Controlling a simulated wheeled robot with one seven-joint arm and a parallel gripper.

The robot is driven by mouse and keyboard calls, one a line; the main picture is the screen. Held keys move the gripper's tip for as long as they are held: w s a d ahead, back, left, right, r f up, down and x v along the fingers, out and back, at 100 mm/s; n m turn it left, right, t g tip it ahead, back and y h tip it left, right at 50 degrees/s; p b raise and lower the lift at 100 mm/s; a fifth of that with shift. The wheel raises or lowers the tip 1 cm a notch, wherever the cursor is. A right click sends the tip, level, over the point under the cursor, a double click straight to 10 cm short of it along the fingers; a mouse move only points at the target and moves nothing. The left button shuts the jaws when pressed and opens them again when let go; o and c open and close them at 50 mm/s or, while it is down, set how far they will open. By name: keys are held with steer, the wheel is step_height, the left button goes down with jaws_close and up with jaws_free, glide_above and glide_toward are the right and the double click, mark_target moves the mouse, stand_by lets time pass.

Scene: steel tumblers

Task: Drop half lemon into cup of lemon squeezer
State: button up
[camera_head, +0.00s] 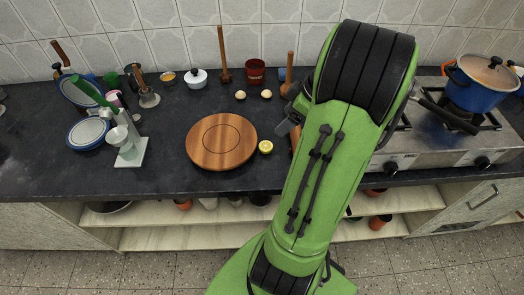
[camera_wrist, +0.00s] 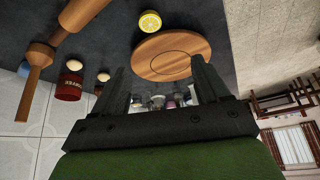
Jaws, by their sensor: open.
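The half lemon (camera_head: 265,147) rests on the dark countertop, just right of the round wooden board, cut face visible. It also shows in the wrist view (camera_wrist: 150,22) at the top, beyond my fingertips. The lemon squeezer (camera_head: 128,148) stands on the counter left of the board, white with a raised green handle; its cup (camera_head: 117,136) is at the front of it. My gripper (camera_wrist: 160,66) is open and empty, apart from the lemon. In the head view it is mostly hidden behind my green arm, right of the lemon.
The round wooden board (camera_head: 205,150) lies between squeezer and lemon. Blue-rimmed plates (camera_head: 88,133) are beside the squeezer. A dark red can (camera_head: 255,71), a white pot (camera_head: 196,79) and garlic-like bulbs (camera_head: 240,95) stand at the back. A stove with a blue pot (camera_head: 474,92) is at right.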

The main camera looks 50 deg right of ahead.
steer(key=s+d+f, duration=0.2)
steer(key=b, duration=0.3)
glide_toward(264, 148)
steer(key=shift+x, duration=0.75)
steer(key=b+x, duration=0.2)
steer(key=x, duration=0.4)
steer(key=shift+r, duration=0.15)
steer(key=shift+c, duration=0.7)
steer(key=c, duration=1)
steer(key=shift+d+r, duration=0.1)
steer(key=shift+c, duration=0.2)
step_height(264, 148, up, 10)
steer(key=p, duration=0.3)
